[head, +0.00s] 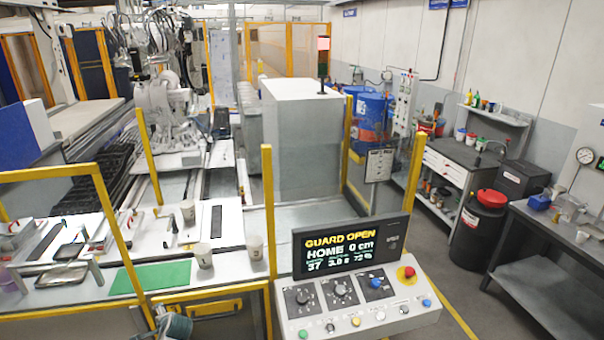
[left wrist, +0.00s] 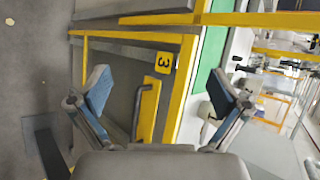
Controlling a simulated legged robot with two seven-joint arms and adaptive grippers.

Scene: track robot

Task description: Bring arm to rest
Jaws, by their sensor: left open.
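My left gripper (left wrist: 158,88) is open in the left wrist view, with its two blue-grey pads wide apart and nothing between them. In the head view only a small dark teal part shows at the bottom edge, probably of my left arm. The control console (head: 358,285) reads GUARD OPEN and HOME 0 cm. A white robot arm (head: 165,105) stands on the track behind the fence. My right gripper is not seen.
Yellow fence posts (head: 267,210) rise beside the white bench. A green mat (head: 150,277) and cups (head: 203,255) stand near the bench's front edge. A black drum with a red lid (head: 482,230) stands at right. Grey floor is free between console and right benches.

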